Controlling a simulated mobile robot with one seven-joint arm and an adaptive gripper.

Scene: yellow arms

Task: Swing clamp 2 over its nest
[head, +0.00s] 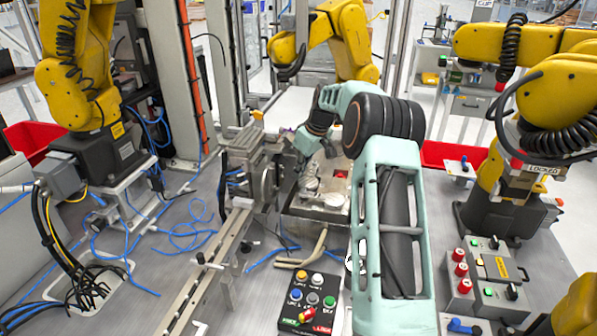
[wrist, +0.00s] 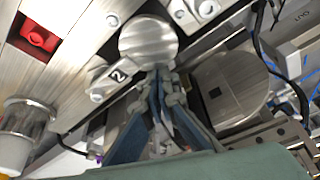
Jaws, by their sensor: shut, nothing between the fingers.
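In the wrist view my gripper (wrist: 160,80) is shut and empty. Its fingertips are at the lower edge of a round metal disc (wrist: 148,40); I cannot tell whether they touch it. A small plate marked "2" (wrist: 118,75) sits just left of the fingertips, on the metal clamp 2 hardware beside the disc. I cannot tell which part is the swinging arm and which the nest. In the head view the fixture (head: 322,200) stands mid-bench, with my mint-green arm reaching over it; the fingertips are too small to make out there.
A larger metal disc (wrist: 232,88) lies right of the fingers. A red square part (wrist: 38,36) and a metal cylinder (wrist: 27,118) are at left. In the head view, a button panel (head: 310,302), a rail (head: 205,275), blue hoses and yellow arms (head: 80,65) surround the fixture.

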